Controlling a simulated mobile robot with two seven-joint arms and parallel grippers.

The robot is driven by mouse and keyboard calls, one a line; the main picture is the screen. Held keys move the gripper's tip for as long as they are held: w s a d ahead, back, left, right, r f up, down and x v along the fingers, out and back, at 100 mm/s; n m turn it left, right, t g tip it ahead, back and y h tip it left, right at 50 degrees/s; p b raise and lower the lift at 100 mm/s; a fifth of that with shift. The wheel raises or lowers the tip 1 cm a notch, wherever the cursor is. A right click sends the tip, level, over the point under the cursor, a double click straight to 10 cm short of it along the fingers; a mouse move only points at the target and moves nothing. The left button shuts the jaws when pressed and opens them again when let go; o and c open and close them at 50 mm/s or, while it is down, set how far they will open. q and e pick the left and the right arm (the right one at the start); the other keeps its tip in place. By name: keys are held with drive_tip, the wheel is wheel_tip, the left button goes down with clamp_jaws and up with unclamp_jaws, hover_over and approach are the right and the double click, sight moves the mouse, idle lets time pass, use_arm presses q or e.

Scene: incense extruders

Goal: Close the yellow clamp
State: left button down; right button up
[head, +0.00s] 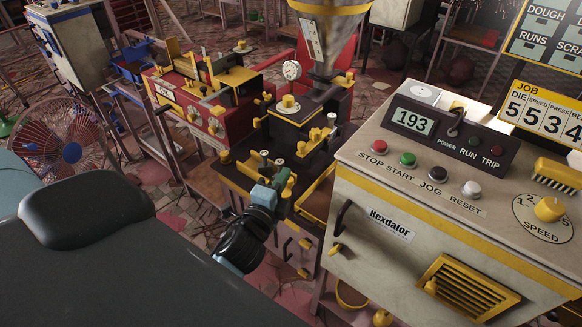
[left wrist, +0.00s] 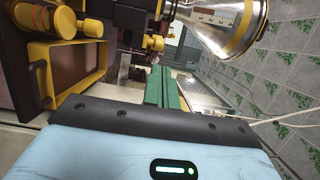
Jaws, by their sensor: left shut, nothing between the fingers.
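My left gripper (head: 276,180) reaches over the dark base of the middle extruder (head: 235,178) in the head view. Its green fingers (left wrist: 158,86) are shut together and empty in the left wrist view. Yellow fittings (head: 289,186) stand close beside the fingertips; touching or apart is unclear. More yellow knobs and levers (head: 303,148) sit just beyond on the machine. Which of these is the yellow clamp, and whether it is open, I cannot tell. In the left wrist view a yellow fitting (left wrist: 155,43) lies just past the fingertips. My right gripper is not in view.
A cream control cabinet (head: 440,215) with buttons stands close on the right. A red extruder (head: 205,105) is behind left, and a metal hopper (head: 325,40) rises above the middle machine. A yellow-rimmed tray (head: 318,195) lies right of the gripper; it also shows at left in the wrist view (left wrist: 68,48).

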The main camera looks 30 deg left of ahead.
use_arm(q)
drive_tip(key=s, duration=0.5)
drive_tip(key=shift+s+d+b, duration=0.2)
drive_tip(key=shift+d+b, duration=0.2)
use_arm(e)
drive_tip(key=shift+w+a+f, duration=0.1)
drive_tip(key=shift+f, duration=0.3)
use_arm(q)
drive_tip(key=s+d+f+n+g+h+p, duration=0.2)
drive_tip(key=s+d+f+n+g, duration=0.2)
drive_tip(key=s+f+n, duration=0.3)
drive_tip(key=s+d+f+n+g+h+p, duration=0.2)
drive_tip(key=s+f+n+g, duration=0.3)
drive_tip(key=s+f, duration=0.9)
drive_tip(key=s+d+n+h, duration=0.1)
drive_tip(key=s+n, duration=0.1)
drive_tip(key=s, duration=0.1)
drive_tip(key=shift+d+f, duration=0.25)
drive_tip(key=shift+d, duration=0.1)
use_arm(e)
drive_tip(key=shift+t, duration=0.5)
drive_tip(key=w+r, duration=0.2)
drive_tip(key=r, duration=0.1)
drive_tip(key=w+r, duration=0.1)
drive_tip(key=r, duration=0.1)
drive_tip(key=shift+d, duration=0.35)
